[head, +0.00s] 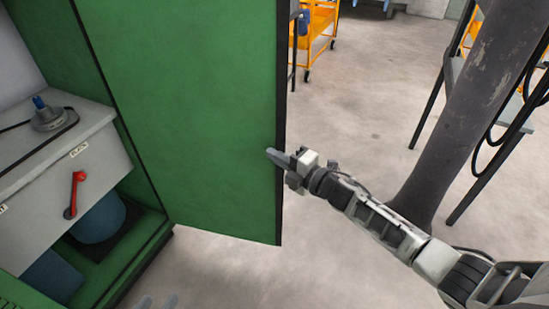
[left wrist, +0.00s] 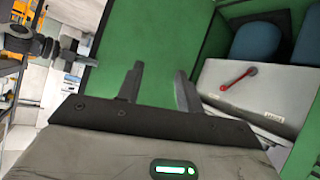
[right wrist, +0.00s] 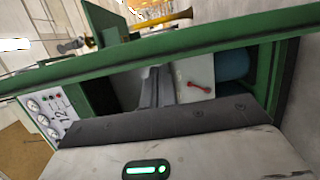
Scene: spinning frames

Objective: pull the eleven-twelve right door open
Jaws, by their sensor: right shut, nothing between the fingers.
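The green door (head: 190,110) stands swung out from the cabinet, its plain inner face and dark free edge showing in the head view. It also shows in the left wrist view (left wrist: 130,30). My right gripper (head: 272,155) is shut and empty, its fingertips overlapping the door's free edge in the head view; I cannot tell whether they touch it. Its closed fingers (right wrist: 150,85) also show in the right wrist view. My left gripper (left wrist: 158,85) is open and empty, with the door and cabinet interior beyond its fingers. Only faint fingertips (head: 158,302) show at the head view's bottom edge.
Inside the cabinet are a grey box with a red lever (head: 75,190) and blue rounded parts (head: 100,220). A panel marked 12 with gauges (right wrist: 55,115) shows in the right wrist view. A dark column (head: 460,110) stands at right.

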